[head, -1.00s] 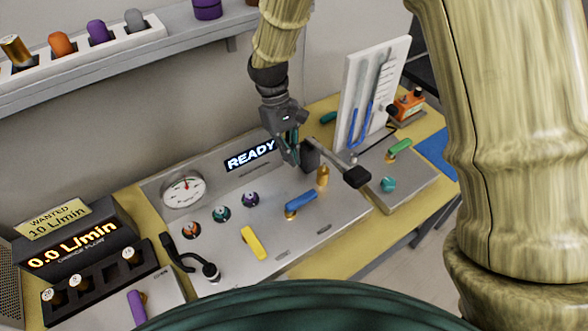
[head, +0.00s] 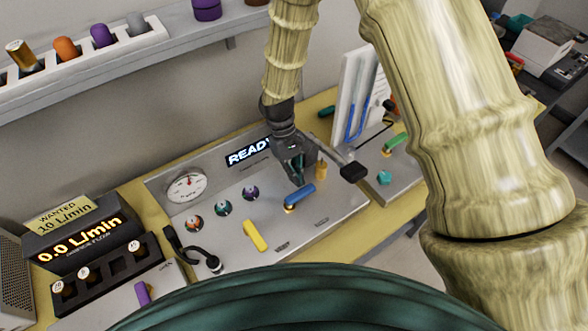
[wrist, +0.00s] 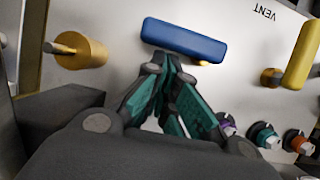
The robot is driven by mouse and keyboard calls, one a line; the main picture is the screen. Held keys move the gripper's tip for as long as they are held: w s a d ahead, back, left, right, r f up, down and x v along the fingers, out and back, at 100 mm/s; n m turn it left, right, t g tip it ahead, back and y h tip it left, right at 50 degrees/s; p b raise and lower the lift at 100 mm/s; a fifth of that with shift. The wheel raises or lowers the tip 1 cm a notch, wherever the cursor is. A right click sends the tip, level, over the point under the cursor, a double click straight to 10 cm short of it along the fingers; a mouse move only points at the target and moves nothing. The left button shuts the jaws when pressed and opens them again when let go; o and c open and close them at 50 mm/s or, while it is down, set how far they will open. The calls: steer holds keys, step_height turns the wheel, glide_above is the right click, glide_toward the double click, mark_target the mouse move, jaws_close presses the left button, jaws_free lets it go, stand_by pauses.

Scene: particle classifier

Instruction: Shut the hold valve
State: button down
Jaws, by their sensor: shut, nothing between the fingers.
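On the grey panel (head: 340,207), a blue lever handle (head: 300,195) sits on a brass stem and points up to the right. A yellow lever handle (head: 255,236) lies to its left. The labels on the panel are too small to read in the head view, so I cannot tell which is marked hold. My gripper (head: 297,178) is shut and empty, just above and behind the blue handle. In the wrist view the blue handle (wrist: 185,40) is right in front of my fingertips (wrist: 165,66); contact is unclear. VENT is printed near the yellow handle (wrist: 303,52).
A brass post (head: 321,170) and a black-ended lever (head: 354,171) stand right of my gripper. A READY display (head: 247,153) is partly hidden by my arm. A green handle (head: 396,141) sits further right.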

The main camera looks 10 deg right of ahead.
steer(key=shift+w+f, duration=0.1)
steer(key=shift+s+d+m, duration=0.25)
steer(key=shift+d+m, duration=0.1)
steer(key=shift+m, duration=0.35)
steer(key=shift+s+d+m+y, duration=0.35)
steer(key=shift+d+m+y, duration=0.2)
steer(key=shift+m, duration=0.25)
steer(key=shift+s+d, duration=0.5)
steer(key=shift+s, duration=0.1)
steer(key=shift+s+d, duration=0.1)
steer(key=shift+s, duration=0.05)
steer(key=p+v, duration=0.7)
steer(key=v, duration=0.3)
steer(key=shift+d, duration=0.35)
